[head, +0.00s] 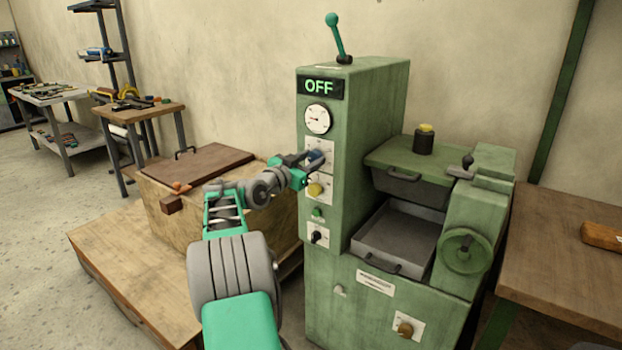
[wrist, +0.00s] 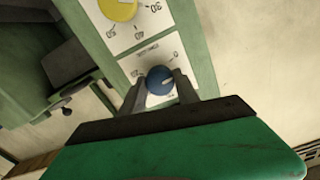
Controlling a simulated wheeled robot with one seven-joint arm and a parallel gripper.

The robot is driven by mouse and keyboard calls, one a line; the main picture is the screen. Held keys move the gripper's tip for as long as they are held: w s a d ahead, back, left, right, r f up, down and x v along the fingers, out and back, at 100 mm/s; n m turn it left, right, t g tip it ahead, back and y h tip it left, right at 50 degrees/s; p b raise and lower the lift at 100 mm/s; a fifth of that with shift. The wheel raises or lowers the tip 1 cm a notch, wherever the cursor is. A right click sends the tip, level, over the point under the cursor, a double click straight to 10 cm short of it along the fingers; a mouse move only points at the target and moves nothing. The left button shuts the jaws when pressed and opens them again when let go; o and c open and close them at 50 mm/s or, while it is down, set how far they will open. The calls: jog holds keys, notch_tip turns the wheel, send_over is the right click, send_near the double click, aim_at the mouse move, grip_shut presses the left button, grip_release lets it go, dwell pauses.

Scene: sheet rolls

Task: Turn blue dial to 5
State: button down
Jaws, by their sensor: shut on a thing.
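The blue dial (wrist: 160,81) sits on a white scale plate on the machine's front panel. In the wrist view my gripper (wrist: 161,86) has a finger on each side of the dial and is shut on it.
A yellow dial (head: 315,189) is just below the blue one, with a green button (head: 317,212) and a black switch (head: 317,237) lower down. The display (head: 320,86) reads OFF above a round gauge (head: 318,119). A wooden crate (head: 225,215) stands left of the machine.

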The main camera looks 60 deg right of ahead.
jog(key=m+b, duration=0.7)
jog(key=b, duration=0.3)
jog(key=shift+f, duration=0.1)
dwell(0.3)
jog(key=c, duration=0.9)
grip_release()
jog(key=w+a, duration=0.1)
jog(key=a, duration=0.6)
jog(key=shift+a, duration=0.4)
jog(key=shift+w, duration=0.1)
